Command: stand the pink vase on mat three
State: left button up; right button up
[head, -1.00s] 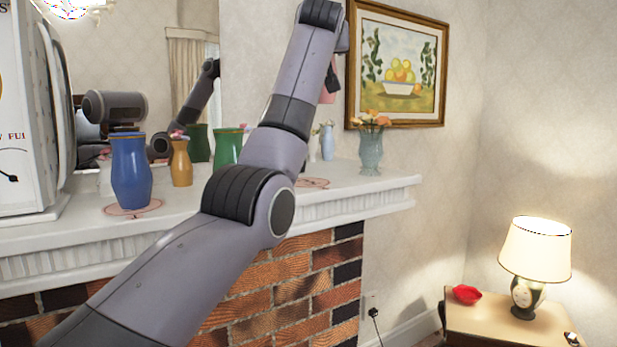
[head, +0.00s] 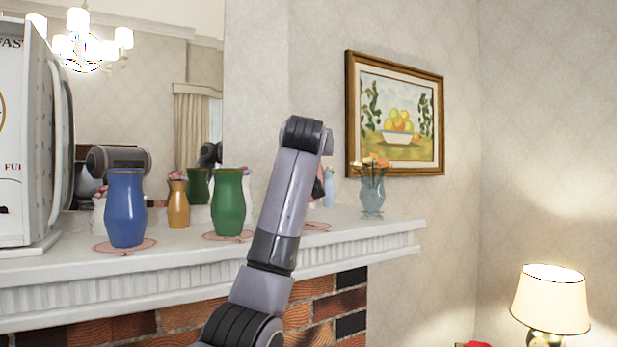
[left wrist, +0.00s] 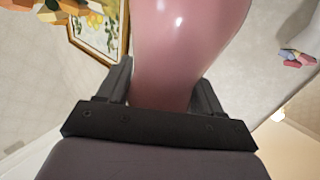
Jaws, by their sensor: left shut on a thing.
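The pink vase (left wrist: 185,50) fills the middle of the left wrist view, between the fingers of my left gripper (left wrist: 160,88), which is shut on it. In the head view my left arm hides most of the gripper; a small pink patch (head: 318,187) shows right of the arm. A reddish round mat (head: 317,226) lies partly hidden behind the arm, below that patch. Another mat (head: 208,236) lies under the green vase (head: 229,202), and one (head: 102,248) under the blue vase (head: 125,208). I cannot read their numbers. Whether the pink vase touches a mat is hidden. My right gripper is not in view.
A small orange vase (head: 178,204) stands behind, between the blue and green ones. A glass vase of flowers (head: 372,197) stands near the mantel's (head: 385,235) right end. A large white clock-like box (head: 28,130) stands at the left. A mirror is behind.

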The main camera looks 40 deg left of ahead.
pick_arm(q)
jog(key=shift+f, duration=2.35)
jog(key=shift+f+b, duration=0.15)
jog(key=shift+b, duration=0.15)
jog(key=o, duration=1.6)
jog(key=shift+c, duration=0.2)
